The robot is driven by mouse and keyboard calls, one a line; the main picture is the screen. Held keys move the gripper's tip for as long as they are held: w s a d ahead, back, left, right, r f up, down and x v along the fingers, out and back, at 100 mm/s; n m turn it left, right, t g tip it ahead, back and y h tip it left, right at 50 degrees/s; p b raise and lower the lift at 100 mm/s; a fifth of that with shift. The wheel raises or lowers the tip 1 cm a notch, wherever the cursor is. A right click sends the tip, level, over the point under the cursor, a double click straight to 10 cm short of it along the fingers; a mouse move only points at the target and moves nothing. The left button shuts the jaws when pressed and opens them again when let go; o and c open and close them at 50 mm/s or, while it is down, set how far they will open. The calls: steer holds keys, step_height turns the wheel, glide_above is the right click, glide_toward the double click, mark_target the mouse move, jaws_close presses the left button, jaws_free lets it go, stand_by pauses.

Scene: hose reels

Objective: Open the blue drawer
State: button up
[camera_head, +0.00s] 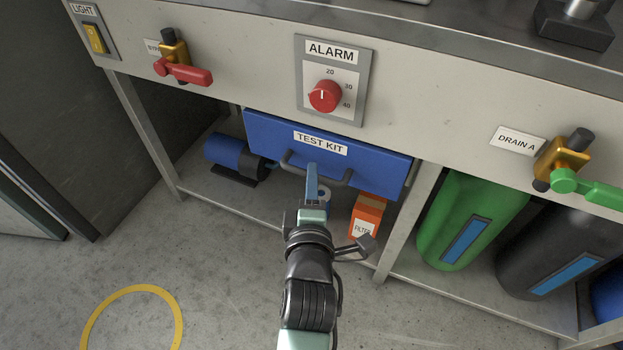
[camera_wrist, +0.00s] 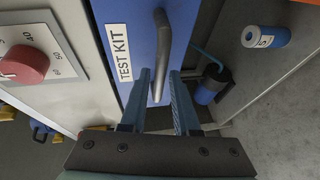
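The blue drawer (camera_head: 375,168) labelled TEST KIT hangs under the grey panel and looks closed. Its dark bar handle (camera_head: 302,167) runs across the lower front. The wrist view also shows the drawer front (camera_wrist: 133,20) and the handle (camera_wrist: 162,45) at close range. My gripper (camera_head: 312,168) is in front of the handle, near its middle. In the wrist view the two blue fingers (camera_wrist: 159,73) are apart, with the handle lined up in the gap between them. I cannot tell whether either finger touches it. Part of the handle is hidden behind the fingers in the head view.
Above the drawer are a red ALARM knob (camera_head: 324,96) and a red-handled valve (camera_head: 183,70). On the shelf below stand a blue pump (camera_head: 228,155) and an orange FILTER box (camera_head: 367,216). A green cylinder (camera_head: 465,215) is at right. The floor in front is clear.

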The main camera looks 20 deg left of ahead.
steer(key=shift+x, duration=1.05)
jaws_close()
stand_by(0.7)
